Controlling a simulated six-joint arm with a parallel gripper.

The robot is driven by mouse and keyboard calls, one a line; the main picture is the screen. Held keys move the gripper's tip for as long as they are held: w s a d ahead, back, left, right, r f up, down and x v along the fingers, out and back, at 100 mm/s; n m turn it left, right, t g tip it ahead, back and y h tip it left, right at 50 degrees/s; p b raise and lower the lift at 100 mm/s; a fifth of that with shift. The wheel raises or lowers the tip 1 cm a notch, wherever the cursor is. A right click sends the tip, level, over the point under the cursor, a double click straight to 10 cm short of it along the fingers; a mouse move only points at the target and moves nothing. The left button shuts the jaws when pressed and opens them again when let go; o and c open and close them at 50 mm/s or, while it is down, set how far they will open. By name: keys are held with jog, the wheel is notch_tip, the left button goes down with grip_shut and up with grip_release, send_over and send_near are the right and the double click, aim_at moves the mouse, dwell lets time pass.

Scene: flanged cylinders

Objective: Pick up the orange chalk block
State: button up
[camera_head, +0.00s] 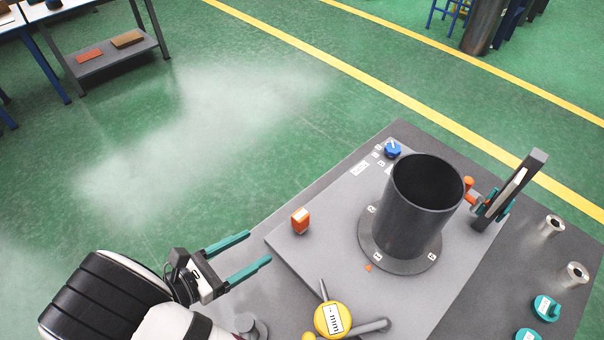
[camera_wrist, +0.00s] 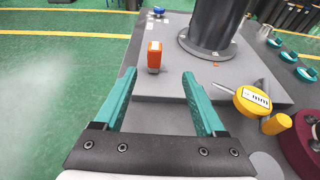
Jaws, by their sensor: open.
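The orange chalk block (camera_head: 300,220) is a small upright block near the left edge of the light grey plate (camera_head: 320,262). It also shows in the wrist view (camera_wrist: 154,56), beyond my fingertips and roughly between their lines. My gripper (camera_head: 262,250) is open and empty, with two teal fingers, at the lower left of the block in the head view. It also shows in the wrist view (camera_wrist: 160,75). The fingers are apart from the block, and nothing hides it.
A dark flanged cylinder (camera_head: 420,215) stands right of the block. A yellow dial gauge (camera_head: 333,319) lies at the front. A blue-capped item (camera_head: 393,149) sits at the back, and a tilted grey tool (camera_head: 512,188) at the right. The plate around the block is clear.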

aim_at(294, 220)
jog(key=x, duration=1)
jog(key=w+a+x, duration=0.1)
jog(key=x, duration=0.4)
jog(key=shift+w+d+f, duration=0.1)
jog(key=shift+d+f, duration=0.05)
jog(key=shift+d, duration=0.05)
grip_shut()
